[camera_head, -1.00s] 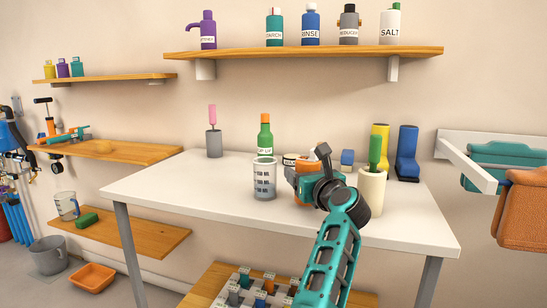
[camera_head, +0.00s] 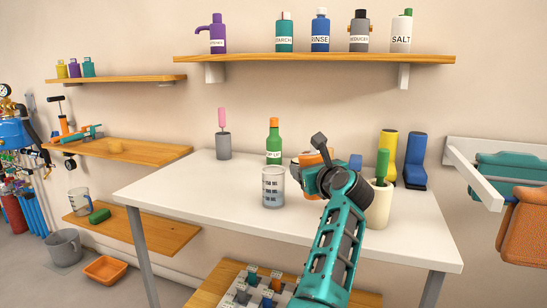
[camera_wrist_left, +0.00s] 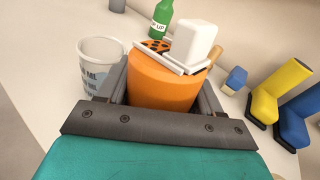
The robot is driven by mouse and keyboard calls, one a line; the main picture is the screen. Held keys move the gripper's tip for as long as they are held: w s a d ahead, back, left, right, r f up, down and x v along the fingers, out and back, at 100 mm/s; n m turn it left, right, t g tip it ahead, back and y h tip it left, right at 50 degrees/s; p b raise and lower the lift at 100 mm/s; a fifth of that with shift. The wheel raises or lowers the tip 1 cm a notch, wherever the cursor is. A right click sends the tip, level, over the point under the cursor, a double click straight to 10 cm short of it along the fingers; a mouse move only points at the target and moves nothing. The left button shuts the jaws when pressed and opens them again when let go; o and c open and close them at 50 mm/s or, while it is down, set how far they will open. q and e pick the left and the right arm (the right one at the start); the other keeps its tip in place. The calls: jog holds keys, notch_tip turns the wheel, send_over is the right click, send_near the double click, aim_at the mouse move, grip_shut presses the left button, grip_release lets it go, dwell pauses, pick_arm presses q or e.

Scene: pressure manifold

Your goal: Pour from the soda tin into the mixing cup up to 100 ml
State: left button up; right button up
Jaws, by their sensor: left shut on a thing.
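My left gripper (camera_head: 316,170) is shut on an orange tin, which I take to be the soda tin (camera_wrist_left: 165,82). No label on it shows in the wrist view. A white block-like part and a dotted orange part show at its far end. In the head view my wrist hides most of it. The mixing cup (camera_head: 272,188), clear with dark scale marks, stands upright on the table just left of the gripper. It also shows in the left wrist view (camera_wrist_left: 97,68), apart from the tin. I cannot tell its level. My right gripper is not in view.
A green bottle (camera_head: 274,142) stands behind the cup. A cream pot (camera_head: 379,208) with a green-handled tool is close to the right of my wrist. Yellow (camera_head: 388,150) and blue (camera_head: 413,163) boot-shaped things stand behind it. The white table (camera_head: 190,196) is clear at left.

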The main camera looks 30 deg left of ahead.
aim_at(311, 154)
pick_arm(q)
jog(key=r+p, duration=0.1)
jog(key=a+r+n+h+p, duration=0.1)
jog(key=r+p, duration=0.1)
jog(key=shift+r+p, duration=0.3)
jog(key=shift+a+r+g+p, duration=0.15)
jog(key=shift+r+g+p, duration=0.1)
jog(key=shift+g+p, duration=0.2)
jog(key=shift+s+a+f, duration=0.1)
jog(key=shift+f, duration=0.1)
jog(key=shift+a+r+n+h+p, duration=0.15)
jog(key=shift+a+n+h+p, duration=0.15)
jog(key=shift+n+h+p, duration=0.4)
jog(key=h+p, duration=0.1)
jog(key=p, duration=0.1)
jog(key=a+r+n+g+h+p, duration=0.1)
jog(key=p, duration=0.2)
jog(key=shift+a+n+h, duration=0.1)
jog(key=shift+n+h, duration=0.2)
jog(key=shift+h, duration=0.1)
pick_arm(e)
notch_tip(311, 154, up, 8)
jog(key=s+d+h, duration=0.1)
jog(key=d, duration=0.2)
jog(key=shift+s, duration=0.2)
